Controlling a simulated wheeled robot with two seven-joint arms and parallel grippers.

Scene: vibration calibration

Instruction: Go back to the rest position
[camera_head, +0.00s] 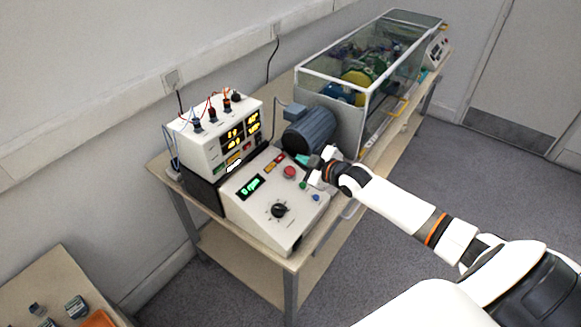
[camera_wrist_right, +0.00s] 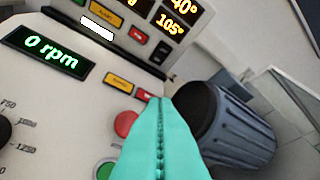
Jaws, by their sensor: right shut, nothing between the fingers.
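My right gripper (camera_head: 307,163) reaches in from the right in the head view, over the right side of the control panel (camera_head: 241,209). In the right wrist view its teal fingers (camera_wrist_right: 161,135) are pressed together with nothing between them. They point at the panel, close to a red button (camera_wrist_right: 125,123) and a green button (camera_wrist_right: 105,170). I cannot tell whether they touch it. The panel display (camera_wrist_right: 43,52) reads 0 rpm. My left gripper is not in either view.
A grey motor (camera_head: 309,132) stands right beside the panel. A glass-covered machine (camera_head: 366,68) is behind it on the same bench. A meter box (camera_head: 215,135) with cables stands at the panel's back. A second table (camera_head: 57,275) is at lower left. Grey floor lies in front.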

